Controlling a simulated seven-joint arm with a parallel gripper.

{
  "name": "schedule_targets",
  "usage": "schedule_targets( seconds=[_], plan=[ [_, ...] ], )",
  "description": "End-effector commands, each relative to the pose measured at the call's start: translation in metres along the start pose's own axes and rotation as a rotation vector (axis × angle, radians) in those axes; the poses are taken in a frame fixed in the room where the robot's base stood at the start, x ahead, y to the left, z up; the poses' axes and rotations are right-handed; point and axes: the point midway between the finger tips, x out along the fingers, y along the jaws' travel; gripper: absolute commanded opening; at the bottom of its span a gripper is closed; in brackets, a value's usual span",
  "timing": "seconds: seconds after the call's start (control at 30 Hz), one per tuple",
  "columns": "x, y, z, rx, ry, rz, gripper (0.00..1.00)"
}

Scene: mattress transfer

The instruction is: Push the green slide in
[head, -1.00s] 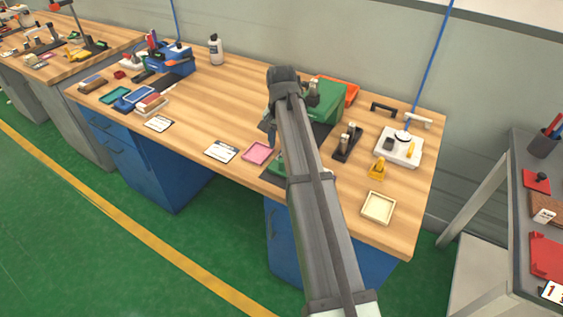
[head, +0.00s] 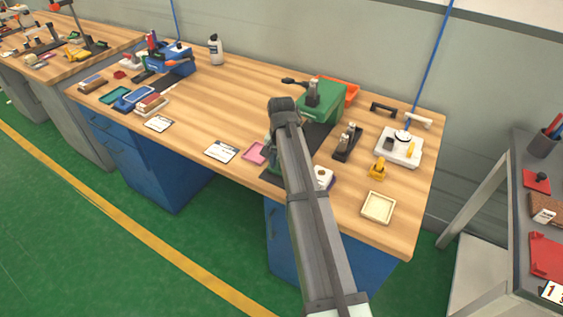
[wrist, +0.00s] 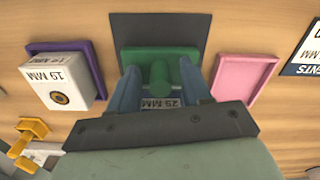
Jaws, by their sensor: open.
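My gripper (wrist: 161,86) is open, with one finger on each side of the knob. I cannot tell whether the fingers touch it. A label reading 19 MM (wrist: 160,103) shows between the fingers. In the head view the green fixture (head: 322,103), with a dark-handled lever on top, stands behind my arm. My arm covers most of the slide there.
In the wrist view, a white 19 MM block (wrist: 70,88) sits on a purple tray (wrist: 92,58) at left and an empty pink tray (wrist: 246,78) lies at right. In the head view, a black clamp-like fixture (head: 348,143) and a cream tray (head: 378,207) stand to the right.

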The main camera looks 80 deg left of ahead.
Motion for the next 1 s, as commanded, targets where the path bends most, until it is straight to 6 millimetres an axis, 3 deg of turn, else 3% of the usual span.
schedule_targets(
  seconds=[0.07, 0.5, 1.0],
  plan=[
    [-0.0001, 0.0000, 0.0000, 0.000, 0.000, 0.000, 0.43],
    [-0.0002, 0.0001, 0.0000, 0.000, 0.000, 0.000, 0.01],
    [-0.0003, 0.0008, -0.0068, 0.001, -0.001, 0.001, 0.00]
  ],
)
